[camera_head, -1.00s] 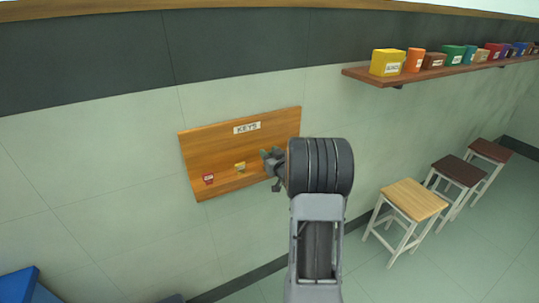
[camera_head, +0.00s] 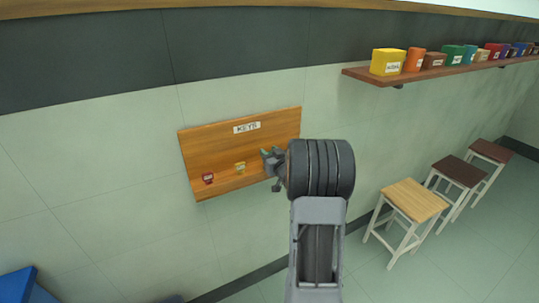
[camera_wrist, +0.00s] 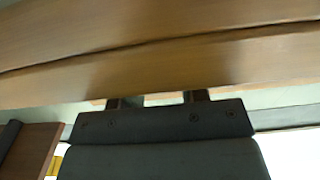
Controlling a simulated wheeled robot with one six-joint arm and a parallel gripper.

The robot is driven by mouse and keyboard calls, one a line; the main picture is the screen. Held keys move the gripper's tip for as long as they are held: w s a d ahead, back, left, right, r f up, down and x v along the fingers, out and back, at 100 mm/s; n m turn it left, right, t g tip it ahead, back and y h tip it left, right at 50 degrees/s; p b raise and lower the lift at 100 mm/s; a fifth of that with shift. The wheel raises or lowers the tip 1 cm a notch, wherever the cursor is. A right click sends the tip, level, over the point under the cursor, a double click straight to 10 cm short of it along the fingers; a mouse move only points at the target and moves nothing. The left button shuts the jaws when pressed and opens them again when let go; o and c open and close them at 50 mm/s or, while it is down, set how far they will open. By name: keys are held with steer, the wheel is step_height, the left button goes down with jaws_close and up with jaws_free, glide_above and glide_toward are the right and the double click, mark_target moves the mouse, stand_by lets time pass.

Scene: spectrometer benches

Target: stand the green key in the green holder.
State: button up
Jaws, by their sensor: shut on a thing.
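The wooden key board (camera_head: 215,150) with its "KEYS" label hangs on the wall in the head view. My gripper (camera_head: 267,156) is at the right part of the board, close to its front and lower ledge. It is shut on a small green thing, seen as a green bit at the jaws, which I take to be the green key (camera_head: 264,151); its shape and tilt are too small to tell. The green holder cannot be made out, and my gripper and wrist cover that end of the ledge. In the wrist view, the two fingers (camera_wrist: 158,98) reach toward the wood; the key is not visible there.
A red holder (camera_head: 208,178) and a yellow holder (camera_head: 240,168) stand on the ledge left of my gripper. A wall shelf (camera_head: 450,72) with several coloured boxes is at upper right. Stools (camera_head: 415,198) stand on the floor at right. A blue object (camera_head: 18,284) is at lower left.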

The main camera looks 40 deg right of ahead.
steer(key=shift+f+b, duration=0.5)
steer(key=shift+b, duration=0.05)
stand_by(0.4)
steer(key=o, duration=0.6)
steer(key=shift+s+a+b, duration=0.1)
steer(key=shift+s+a, duration=0.15)
steer(key=shift+s, duration=1.55)
steer(key=shift+s+a+b, duration=0.1)
steer(key=shift+s+a, duration=0.15)
steer(key=shift+s, duration=1.6)
steer(key=shift+s+a+b, duration=0.1)
steer(key=shift+s+a, duration=0.15)
steer(key=shift+s, duration=1.55)
